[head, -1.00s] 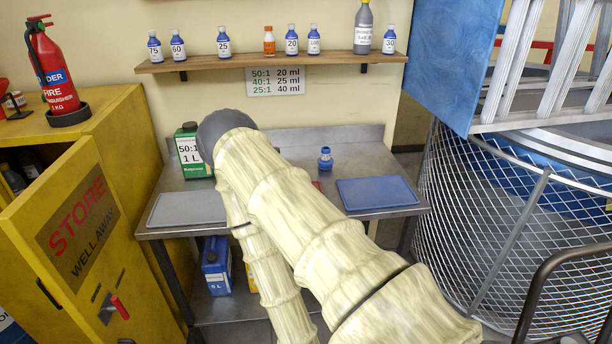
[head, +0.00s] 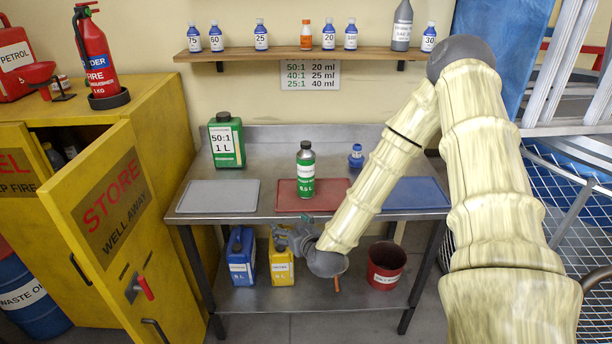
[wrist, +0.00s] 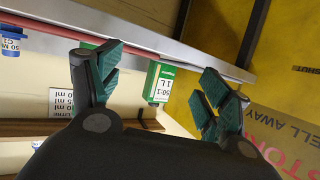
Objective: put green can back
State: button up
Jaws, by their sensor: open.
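A square green can (head: 226,142) with a white "50:1 1 L" label stands upright at the back left of the steel bench. It also shows upside down in the wrist view (wrist: 160,82), between the fingers in the picture but well beyond them. A round green bottle (head: 306,170) with a dark cap stands on the red mat (head: 333,190). My gripper (head: 285,238) is low in front of the bench, below its front edge. In the wrist view its green-padded fingers (wrist: 160,75) are spread, with nothing between them.
A grey mat (head: 218,196) and a blue mat (head: 415,193) flank the red one. A small blue bottle (head: 356,156) stands behind. Blue (head: 241,257) and yellow (head: 281,266) cans and a red bucket (head: 386,266) occupy the lower shelf. The yellow cabinet door (head: 110,215) stands open at left.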

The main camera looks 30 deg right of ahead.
aim_at(308, 160)
jog(key=w+d+r+m+t+h, duration=0.25)
jog(key=w+d+r+h, duration=0.2)
jog(key=d+r, duration=0.7)
jog(key=shift+t, duration=0.45)
jog(key=x, duration=0.2)
jog(key=r+p+x, duration=0.1)
jog(key=x, duration=0.1)
jog(key=shift+w+a, duration=0.1)
jog(key=shift+w, duration=0.35)
jog(key=shift+w+d+r+p, duration=0.2)
jog(key=shift+w+p, duration=0.1)
jog(key=shift+w, duration=0.1)
jog(key=shift+p+x, duration=0.9)
jog(key=shift+x, duration=1.3)
jog(key=shift+f, duration=0.1)
jog(key=c, duration=1.6)
